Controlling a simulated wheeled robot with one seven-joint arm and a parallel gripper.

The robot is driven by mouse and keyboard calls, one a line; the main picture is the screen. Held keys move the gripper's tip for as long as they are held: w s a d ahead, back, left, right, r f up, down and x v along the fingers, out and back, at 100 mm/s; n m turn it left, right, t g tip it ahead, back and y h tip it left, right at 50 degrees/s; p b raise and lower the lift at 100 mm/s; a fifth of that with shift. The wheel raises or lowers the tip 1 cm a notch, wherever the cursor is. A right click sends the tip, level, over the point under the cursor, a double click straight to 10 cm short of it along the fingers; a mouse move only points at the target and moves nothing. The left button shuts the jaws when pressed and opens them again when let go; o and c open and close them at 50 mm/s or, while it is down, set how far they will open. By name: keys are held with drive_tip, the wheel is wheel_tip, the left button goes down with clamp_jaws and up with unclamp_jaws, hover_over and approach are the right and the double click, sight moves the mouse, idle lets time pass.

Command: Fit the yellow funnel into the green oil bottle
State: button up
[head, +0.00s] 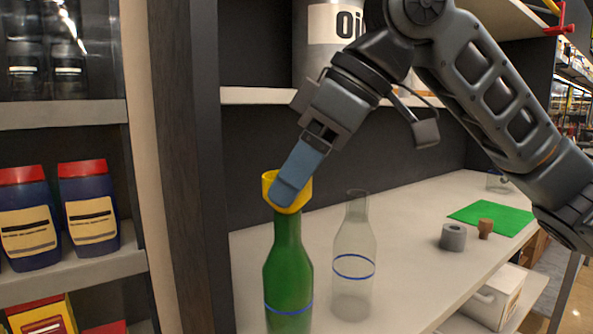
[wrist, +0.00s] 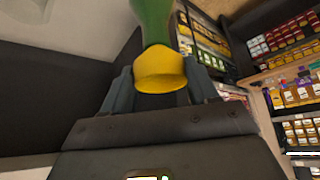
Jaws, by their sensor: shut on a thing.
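The yellow funnel (head: 270,183) sits at the mouth of the green oil bottle (head: 288,270) in the head view. The bottle stands upright on the white bench and has a blue ring low on its body. My gripper (head: 287,190) reaches down from the upper right and is shut on the funnel. In the wrist view the funnel (wrist: 160,72) lies between the two fingers of my gripper (wrist: 161,88), with the green bottle (wrist: 153,22) beyond it. The funnel's lower end is hidden, so I cannot tell how deep it sits in the neck.
A clear bottle (head: 354,255) with a blue ring stands just right of the green one. A grey cylinder (head: 453,237), a brown cork (head: 486,228) and a green mat (head: 491,217) lie farther right on the bench (head: 410,265). A shelf (head: 75,268) with oil containers is at left.

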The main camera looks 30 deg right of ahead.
drive_tip(key=o, duration=1.1)
drive_tip(key=v, duration=0.7)
drive_tip(key=shift+s+d+r+p, duration=0.1)
drive_tip(key=shift+s+r+p, duration=0.05)
drive_tip(key=shift+r+p, duration=0.15)
drive_tip(key=shift+s, duration=0.1)
